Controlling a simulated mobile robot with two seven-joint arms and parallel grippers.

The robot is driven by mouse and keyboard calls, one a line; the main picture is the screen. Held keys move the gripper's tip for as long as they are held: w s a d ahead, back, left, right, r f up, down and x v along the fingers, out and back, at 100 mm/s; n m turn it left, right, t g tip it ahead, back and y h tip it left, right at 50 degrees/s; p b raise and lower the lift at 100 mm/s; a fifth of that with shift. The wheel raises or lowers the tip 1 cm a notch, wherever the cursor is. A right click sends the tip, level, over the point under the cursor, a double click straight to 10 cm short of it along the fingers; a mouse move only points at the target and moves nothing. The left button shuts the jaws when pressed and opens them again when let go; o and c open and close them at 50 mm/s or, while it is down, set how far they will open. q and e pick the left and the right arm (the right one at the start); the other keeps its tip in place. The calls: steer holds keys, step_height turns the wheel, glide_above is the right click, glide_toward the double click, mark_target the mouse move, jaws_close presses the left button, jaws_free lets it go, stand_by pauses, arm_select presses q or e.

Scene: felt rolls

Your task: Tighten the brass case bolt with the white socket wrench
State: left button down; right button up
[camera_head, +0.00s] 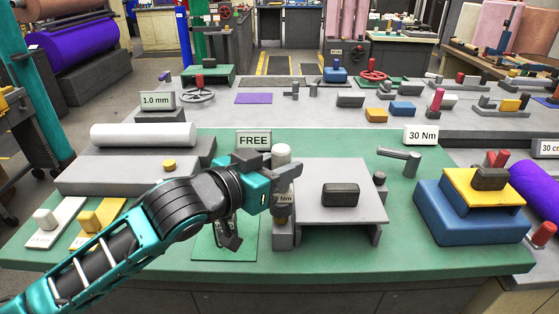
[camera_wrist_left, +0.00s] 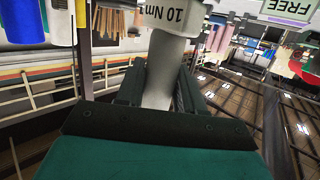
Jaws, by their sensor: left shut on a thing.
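My left gripper (camera_head: 280,172) is shut on a pale, upright tool (camera_head: 282,153), which looks like the white socket wrench. The left wrist view shows its whitish shaft (camera_wrist_left: 162,75) between the fingers and a wide collar marked "10 Nm". In the head view its label shows below the gripper, over a grey block (camera_head: 283,241). I cannot tell whether its lower end touches that block. A brass-coloured knob (camera_head: 169,165), possibly the case bolt, sits on the grey slab (camera_head: 100,177) at the left. My right gripper is out of view.
A grey table-like stand (camera_head: 310,205) with a dark block is right of the gripper. Farther right are a grey lever (camera_head: 400,153) and a blue block (camera_head: 460,222). White (camera_head: 62,212) and yellow (camera_head: 90,228) plates lie front left.

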mark_target(280, 149)
arm_select(q)
steer(key=shift+p, duration=0.45)
stand_by(0.6)
steer(key=shift+f, duration=0.65)
stand_by(0.6)
steer(key=shift+f, duration=0.2)
stand_by(0.4)
stand_by(0.6)
steer(key=shift+r+p, duration=0.65)
steer(key=shift+r, duration=3)
